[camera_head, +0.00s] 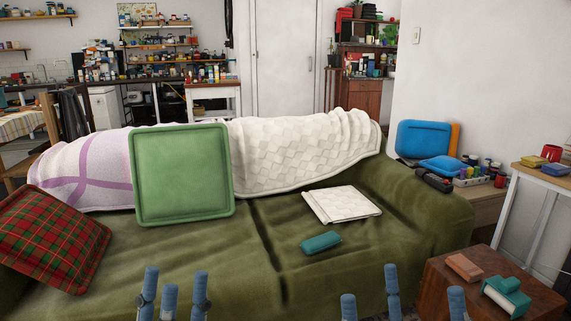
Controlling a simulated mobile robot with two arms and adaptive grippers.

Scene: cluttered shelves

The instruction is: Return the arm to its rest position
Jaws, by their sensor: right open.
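My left gripper (174,292) is at the bottom edge, left of centre, in front of the green sofa (205,262). Its blue-tipped fingers point up and stand fairly close together; nothing shows between them, and their lower parts are cut off. My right gripper (398,300) is at the bottom edge, right of centre. Its blue-tipped fingers are spread wide apart and empty. Both arms are out of the frame below.
On the sofa are a green cushion (182,175), a plaid cushion (52,238), a folded white cloth (342,204) and a teal item (320,243). A wooden side table (432,283) with small items stands at lower right. Shelves line the back wall.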

